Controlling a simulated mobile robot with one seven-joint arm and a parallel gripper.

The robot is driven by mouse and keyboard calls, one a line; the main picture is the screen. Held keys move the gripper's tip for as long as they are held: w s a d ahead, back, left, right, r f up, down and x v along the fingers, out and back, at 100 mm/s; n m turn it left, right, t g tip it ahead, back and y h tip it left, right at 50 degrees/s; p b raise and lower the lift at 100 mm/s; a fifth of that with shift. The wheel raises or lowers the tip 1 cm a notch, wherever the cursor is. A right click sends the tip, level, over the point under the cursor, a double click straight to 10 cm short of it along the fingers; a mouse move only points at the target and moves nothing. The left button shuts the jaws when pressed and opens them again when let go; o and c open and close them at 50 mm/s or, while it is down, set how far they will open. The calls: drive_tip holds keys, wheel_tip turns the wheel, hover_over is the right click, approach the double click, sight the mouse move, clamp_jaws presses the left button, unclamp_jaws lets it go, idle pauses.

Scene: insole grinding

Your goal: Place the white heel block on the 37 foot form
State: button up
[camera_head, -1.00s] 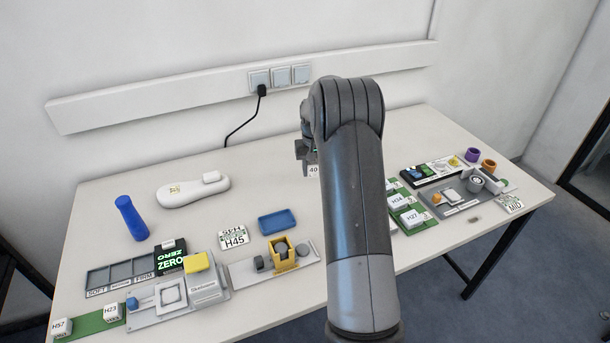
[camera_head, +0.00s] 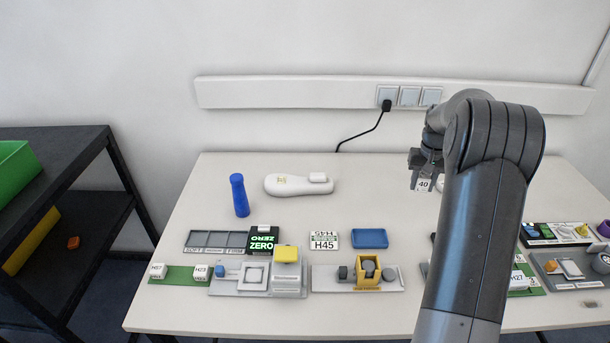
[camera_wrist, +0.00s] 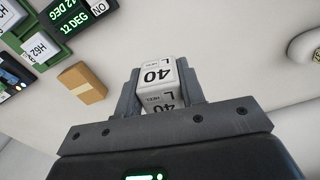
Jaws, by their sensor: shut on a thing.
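My gripper (camera_head: 424,172) is shut on a white block (camera_head: 424,185) and holds it above the back right part of the table. The wrist view shows the block (camera_wrist: 154,72) between the two fingers, with "40" and "L" on its faces. A white foot form (camera_head: 290,185) lies at the back of the table, left of my gripper and apart from it. The form's small label is too small to read. Part of a white form (camera_wrist: 302,46) shows at the wrist view's right edge.
A blue cylinder (camera_head: 239,196) stands left of the form. In front are an H45 card (camera_head: 324,240), a blue tray (camera_head: 370,238) and several fixtures. A dark shelf (camera_head: 70,190) stands left of the table. My arm hides part of the right side.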

drive_tip(key=w+a+r+n, duration=0.15)
drive_tip(key=w+a, duration=0.35)
drive_tip(key=a, duration=0.8)
hover_over(298, 187)
drive_tip(key=shift+n, duration=0.25)
wheel_tip(298, 187, down, 5)
drive_tip(key=shift+s+f, duration=0.1)
drive_tip(key=shift+f, duration=2)
drive_tip(key=shift+f, duration=0.15)
drive_tip(key=o, duration=1)
